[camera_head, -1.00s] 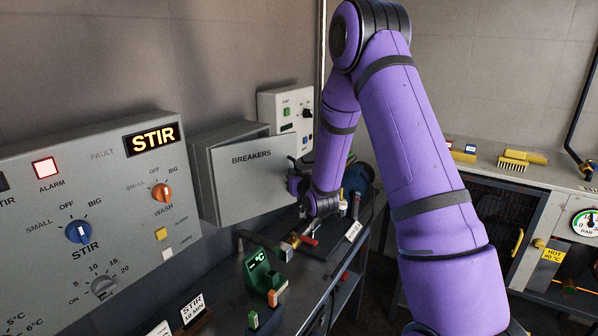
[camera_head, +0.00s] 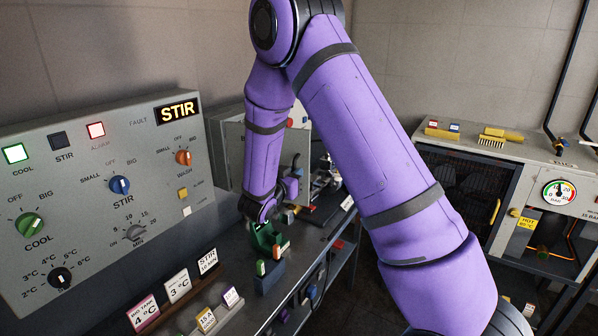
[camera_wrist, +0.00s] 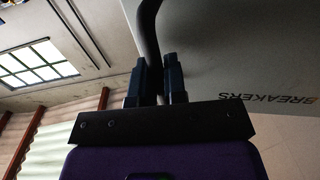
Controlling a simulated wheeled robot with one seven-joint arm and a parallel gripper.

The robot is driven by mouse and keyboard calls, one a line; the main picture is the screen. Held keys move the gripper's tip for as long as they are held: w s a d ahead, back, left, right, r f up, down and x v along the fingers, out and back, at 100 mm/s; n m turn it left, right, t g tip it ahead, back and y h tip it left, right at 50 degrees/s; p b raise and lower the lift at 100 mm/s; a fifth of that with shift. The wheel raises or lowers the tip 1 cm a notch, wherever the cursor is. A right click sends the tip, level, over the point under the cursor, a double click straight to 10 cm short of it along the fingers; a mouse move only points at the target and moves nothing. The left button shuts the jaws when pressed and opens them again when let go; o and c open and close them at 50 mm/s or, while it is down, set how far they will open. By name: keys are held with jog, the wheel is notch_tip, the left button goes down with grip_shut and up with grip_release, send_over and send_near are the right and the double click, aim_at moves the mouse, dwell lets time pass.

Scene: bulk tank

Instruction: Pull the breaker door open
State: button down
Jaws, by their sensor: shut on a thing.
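The breaker door (camera_head: 233,150) is a grey panel on a wall box behind my arm in the head view; my forearm hides most of its face. In the wrist view the door (camera_wrist: 230,60) fills the upper right, with its BREAKERS lettering upside down. Its dark bar handle (camera_wrist: 149,30) runs between my fingers. My gripper (camera_wrist: 150,82) is shut on this handle; it also shows in the head view (camera_head: 292,180) at the door's right side. How far the door stands from its box is hard to tell behind my arm.
A control panel (camera_head: 90,200) with knobs and lamps stands at the left. Below my wrist, a bench (camera_head: 235,290) holds a green thermometer stand (camera_head: 264,238), label cards (camera_head: 178,285) and small blocks. A counter (camera_head: 510,150) with brushes is at the right, with floor between.

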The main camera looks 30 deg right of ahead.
jog(key=v, duration=0.6)
jog(key=shift+a, duration=0.4)
jog(key=shift+w, duration=0.15)
jog(key=c, duration=1.2)
grip_release()
jog(key=v, duration=1)
jog(key=shift+a, duration=0.4)
